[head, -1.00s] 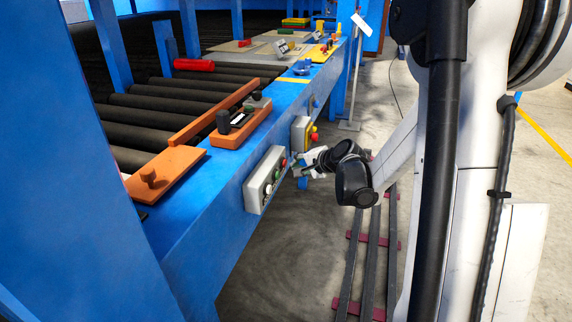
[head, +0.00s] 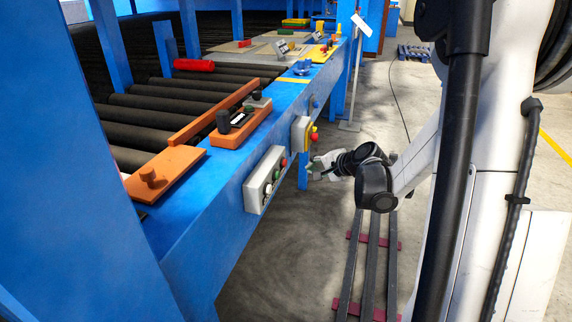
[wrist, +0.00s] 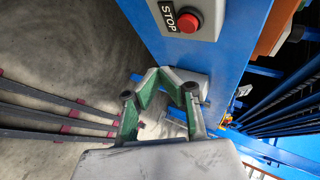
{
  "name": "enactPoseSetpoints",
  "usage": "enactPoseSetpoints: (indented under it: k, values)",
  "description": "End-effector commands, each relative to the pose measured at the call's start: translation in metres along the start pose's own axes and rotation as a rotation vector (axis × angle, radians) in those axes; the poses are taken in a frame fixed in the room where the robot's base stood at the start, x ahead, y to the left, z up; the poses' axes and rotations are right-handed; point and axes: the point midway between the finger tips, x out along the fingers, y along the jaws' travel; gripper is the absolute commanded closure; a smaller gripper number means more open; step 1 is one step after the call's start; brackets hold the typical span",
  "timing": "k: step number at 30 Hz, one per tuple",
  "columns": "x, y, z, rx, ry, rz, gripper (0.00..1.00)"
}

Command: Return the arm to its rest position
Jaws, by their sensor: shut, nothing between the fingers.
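My gripper (head: 316,166) is at the end of my white arm, to the right of the blue beam's side face in the head view. It is near the button boxes but looks apart from them. In the wrist view my gripper (wrist: 163,74) shows its green-and-grey fingers closed in a ring with the tips together. Nothing is held between them. A grey box marked STOP with a red button (wrist: 187,22) is on the blue beam beyond the fingertips in the wrist view.
A grey button box (head: 264,180) and a yellow-and-grey box with a red button (head: 313,136) stick out from the blue beam (head: 215,215). Dark floor rails (head: 370,265) run below my arm. Open concrete floor (head: 290,260) lies between beam and rails.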

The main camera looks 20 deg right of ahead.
Motion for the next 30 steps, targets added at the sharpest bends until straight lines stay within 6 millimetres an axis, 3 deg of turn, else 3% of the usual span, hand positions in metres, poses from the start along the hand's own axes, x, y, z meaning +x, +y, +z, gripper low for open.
enactPoseSetpoints:
  k: [22, 26, 30]
  values:
    - [-0.001, -0.002, 0.003, -0.006, -0.002, 0.003, 1.0]
    - [-0.009, -0.01, 0.017, -0.052, -0.012, 0.023, 1.0]
    - [-0.026, -0.025, 0.049, -0.155, -0.033, 0.067, 1.0]
